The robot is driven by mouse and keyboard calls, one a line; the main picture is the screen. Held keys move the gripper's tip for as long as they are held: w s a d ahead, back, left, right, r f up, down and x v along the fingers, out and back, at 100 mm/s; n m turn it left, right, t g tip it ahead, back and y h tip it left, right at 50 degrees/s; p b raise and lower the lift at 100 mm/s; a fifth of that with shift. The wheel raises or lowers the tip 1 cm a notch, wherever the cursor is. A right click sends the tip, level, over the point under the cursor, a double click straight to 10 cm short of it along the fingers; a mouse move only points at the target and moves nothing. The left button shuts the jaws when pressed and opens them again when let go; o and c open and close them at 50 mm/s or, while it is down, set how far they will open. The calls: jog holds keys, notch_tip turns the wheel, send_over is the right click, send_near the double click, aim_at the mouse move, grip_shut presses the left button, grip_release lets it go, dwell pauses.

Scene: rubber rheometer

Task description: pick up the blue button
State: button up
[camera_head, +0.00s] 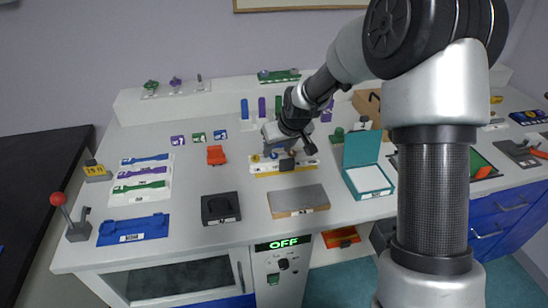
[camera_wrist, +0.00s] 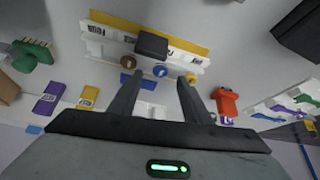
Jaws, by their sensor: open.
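The blue button (camera_wrist: 160,71) is a small round disc with a pale mark, seen in the wrist view between a brown disc (camera_wrist: 124,57) and a yellow disc (camera_wrist: 193,78). All three sit along the edge of a white rack with a yellow strip (camera_wrist: 185,45). My gripper (camera_wrist: 160,82) is open and empty, its two dark fingers on either side of the blue button in the picture. I cannot tell whether the fingers touch anything. In the head view my gripper (camera_head: 283,145) hangs at the back of the rack (camera_head: 265,172), partly hiding it.
A dark block (camera_wrist: 151,45) sits on the rack beside the buttons. A red-orange object (camera_head: 216,155) stands left of the rack, and a grey plate (camera_head: 298,200) lies in front. A teal open box (camera_head: 367,180) is to the right. Bare table shows left of the rack.

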aim_at(274, 155)
jog(key=shift+x, duration=1.55)
grip_shut()
notch_tip(274, 155, up, 10)
jog(key=p, duration=0.1)
jog(key=c, duration=1)
grip_release()
jog(key=shift+s, duration=0.1)
jog(key=shift+c, duration=0.2)
